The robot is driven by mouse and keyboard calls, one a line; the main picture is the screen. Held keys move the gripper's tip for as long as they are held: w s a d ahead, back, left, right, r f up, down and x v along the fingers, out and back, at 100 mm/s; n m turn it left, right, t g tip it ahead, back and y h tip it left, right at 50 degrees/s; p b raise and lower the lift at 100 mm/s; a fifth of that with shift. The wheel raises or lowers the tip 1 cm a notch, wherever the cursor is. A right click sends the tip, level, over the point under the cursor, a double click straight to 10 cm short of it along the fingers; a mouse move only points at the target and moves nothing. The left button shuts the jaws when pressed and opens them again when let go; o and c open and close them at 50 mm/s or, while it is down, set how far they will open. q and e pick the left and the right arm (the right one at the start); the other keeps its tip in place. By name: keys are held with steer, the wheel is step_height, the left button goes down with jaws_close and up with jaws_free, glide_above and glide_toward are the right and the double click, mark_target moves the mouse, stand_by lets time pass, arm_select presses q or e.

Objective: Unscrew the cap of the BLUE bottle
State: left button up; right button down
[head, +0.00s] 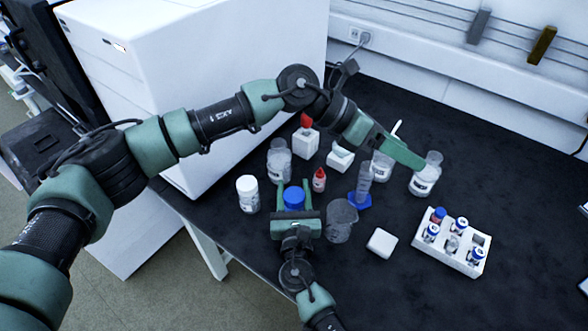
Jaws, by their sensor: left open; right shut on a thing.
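The blue-capped bottle stands on the dark bench, with its blue cap (294,196) facing up. The cap is on the bottle; most of the body is hidden by my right gripper. My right gripper (293,187) comes from the bottom of the head view and is shut on the bottle, one finger on each side. My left gripper (416,160) reaches over from the left, past the bottle to the right, above the clear bottles. It is open and seems empty, seen nearly edge-on.
A white-capped bottle (248,194) stands left of the blue bottle. A small red-capped bottle (319,180), a beaker (341,220) and a blue-footed cylinder (364,184) are close on the right. A white vial rack (451,243) is farther right. A large white instrument (200,75) stands behind left.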

arm_select(q)
steer(key=w+d+r+n+t+h, duration=0.2)
steer(key=w+r+n+t+h, duration=0.45)
steer(key=w+r+n, duration=0.5)
steer(key=w+a+f+n+t+y, duration=0.2)
steer(key=w+a+n+t+y, duration=0.6)
steer(key=n, duration=0.4)
steer(key=n+g+y, duration=0.7)
steer(key=g+y, duration=0.4)
steer(key=g, duration=0.1)
glide_above(294, 194)
steer(key=shift+m, duration=0.25)
steer(key=f, duration=1.9)
steer(key=shift+w+d+f, duration=0.1)
steer(key=shift+w+f, duration=0.05)
steer(key=shift+w, duration=0.05)
steer(key=shift+s+f, duration=0.15)
steer(key=shift+s, duration=0.1)
steer(key=shift+f, duration=3.8)
